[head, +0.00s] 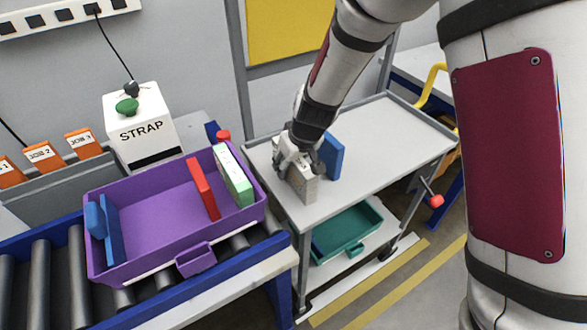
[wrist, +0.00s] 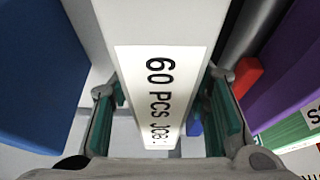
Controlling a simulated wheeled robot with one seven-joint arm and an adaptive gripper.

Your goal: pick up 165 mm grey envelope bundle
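The grey envelope bundle (head: 303,187) stands upright on the cart's grey top, near its left end. In the wrist view the bundle (wrist: 160,35) is pale, with a white label reading "60 PCS JOB". My gripper (head: 300,160) is over the bundle and partly hides it. In the wrist view my gripper (wrist: 170,115) has a green-padded finger on each side of the bundle. A gap shows between each pad and the bundle, so the fingers are open around it. The bundle's lower part is hidden in the wrist view.
A blue bundle (head: 333,157) stands close on the right. The cart top (head: 395,125) is clear further right. A purple tote (head: 150,212) with red, green-white and blue items sits left on the roller conveyor. A STRAP machine (head: 145,150) stands behind it. A teal bin (head: 345,245) is below.

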